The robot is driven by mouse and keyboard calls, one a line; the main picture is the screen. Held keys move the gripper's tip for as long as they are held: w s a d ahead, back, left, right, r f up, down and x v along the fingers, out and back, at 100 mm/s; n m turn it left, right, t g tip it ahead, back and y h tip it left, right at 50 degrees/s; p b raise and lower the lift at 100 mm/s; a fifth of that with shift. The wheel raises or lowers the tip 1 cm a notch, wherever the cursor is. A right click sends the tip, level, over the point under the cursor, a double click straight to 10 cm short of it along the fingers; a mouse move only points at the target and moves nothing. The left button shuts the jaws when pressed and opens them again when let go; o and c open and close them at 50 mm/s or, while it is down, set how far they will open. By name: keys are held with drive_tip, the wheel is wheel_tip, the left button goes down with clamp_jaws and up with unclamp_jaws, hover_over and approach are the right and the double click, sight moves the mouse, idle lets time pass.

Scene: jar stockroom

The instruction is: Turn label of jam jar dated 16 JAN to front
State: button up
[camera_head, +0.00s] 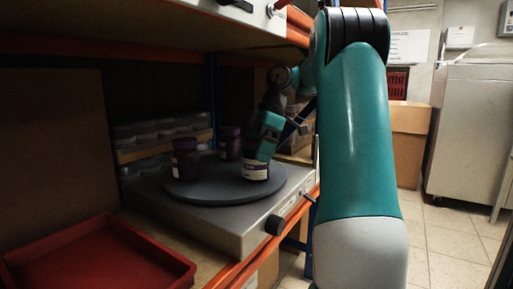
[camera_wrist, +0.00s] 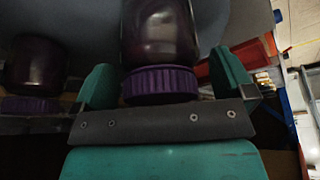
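Several dark purple jam jars stand on a round grey turntable (camera_head: 215,191). The front right jar (camera_head: 255,170) shows a pale label facing the camera; its date is too small to read. A left jar (camera_head: 186,160) shows part of a pale label, and another jar (camera_head: 230,143) stands behind. My gripper (camera_head: 262,152) is at the front right jar, covering its top. In the wrist view, the purple lid (camera_wrist: 160,83) sits between my two teal fingers (camera_wrist: 165,85), which are open, with a small gap on the right. That jar's label is not readable there.
The turntable rests on a grey box (camera_head: 235,222) with a dark knob (camera_head: 274,225) on its front. A red tray (camera_head: 95,255) lies at the left front. Stacked clear containers (camera_head: 150,132) stand behind, and a shelf (camera_head: 150,42) hangs overhead.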

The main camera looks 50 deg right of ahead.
sight(258, 140)
drive_tip(key=shift+d+r+p, duration=0.1)
drive_tip(key=shift+r+p, duration=0.2)
drive_tip(key=shift+r, duration=0.05)
drive_tip(key=p+v, duration=0.2)
drive_tip(key=shift+r, duration=0.4)
drive_tip(key=s+d+p, duration=0.4)
drive_tip(key=s+d, duration=0.3)
drive_tip(key=d, duration=0.3)
drive_tip(key=shift+f, duration=0.25)
drive_tip(key=shift+c, duration=0.4)
